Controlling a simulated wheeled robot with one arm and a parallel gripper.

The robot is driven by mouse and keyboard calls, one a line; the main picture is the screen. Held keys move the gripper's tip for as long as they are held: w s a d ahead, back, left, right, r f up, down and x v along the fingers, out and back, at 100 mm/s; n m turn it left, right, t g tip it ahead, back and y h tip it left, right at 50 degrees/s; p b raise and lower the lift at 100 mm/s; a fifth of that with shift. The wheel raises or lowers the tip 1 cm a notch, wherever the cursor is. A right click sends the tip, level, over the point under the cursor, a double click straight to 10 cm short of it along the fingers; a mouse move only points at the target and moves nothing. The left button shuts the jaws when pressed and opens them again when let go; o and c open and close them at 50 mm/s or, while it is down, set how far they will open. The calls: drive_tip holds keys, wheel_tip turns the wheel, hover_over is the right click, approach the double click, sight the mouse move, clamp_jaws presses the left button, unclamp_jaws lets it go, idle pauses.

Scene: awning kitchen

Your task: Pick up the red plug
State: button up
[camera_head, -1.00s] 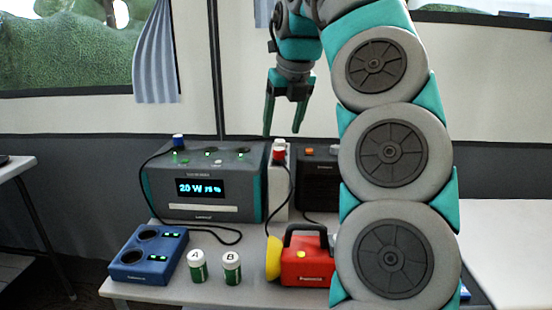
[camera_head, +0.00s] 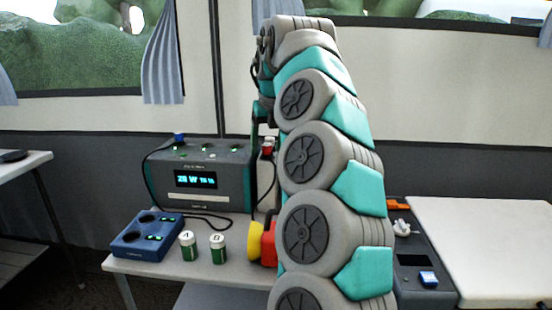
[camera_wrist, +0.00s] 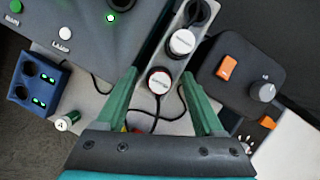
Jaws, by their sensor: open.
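The red plug (camera_head: 267,150) stands upright at the right of the power station, beside my arm in the head view. In the wrist view the red plug (camera_wrist: 160,82) shows from above, with a pale top and red rim, seated in a grey power strip (camera_wrist: 167,67). A black cord runs from it. My gripper (camera_wrist: 159,75) is open, and its two green fingers appear either side of the plug in the wrist view. I cannot tell the height gap. In the head view my arm hides most of the gripper.
A white plug (camera_wrist: 182,42) sits in the same strip close by. The power station (camera_head: 200,180) is to the left, with a blue plug (camera_head: 179,138) on top. A dark box with an orange switch (camera_wrist: 227,67) is close on the right. A blue charger (camera_head: 148,238) stands in front.

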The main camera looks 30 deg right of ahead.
drive_tip(key=shift+w+f, duration=0.1)
drive_tip(key=shift+f, duration=0.15)
clamp_jaws()
idle(0.4)
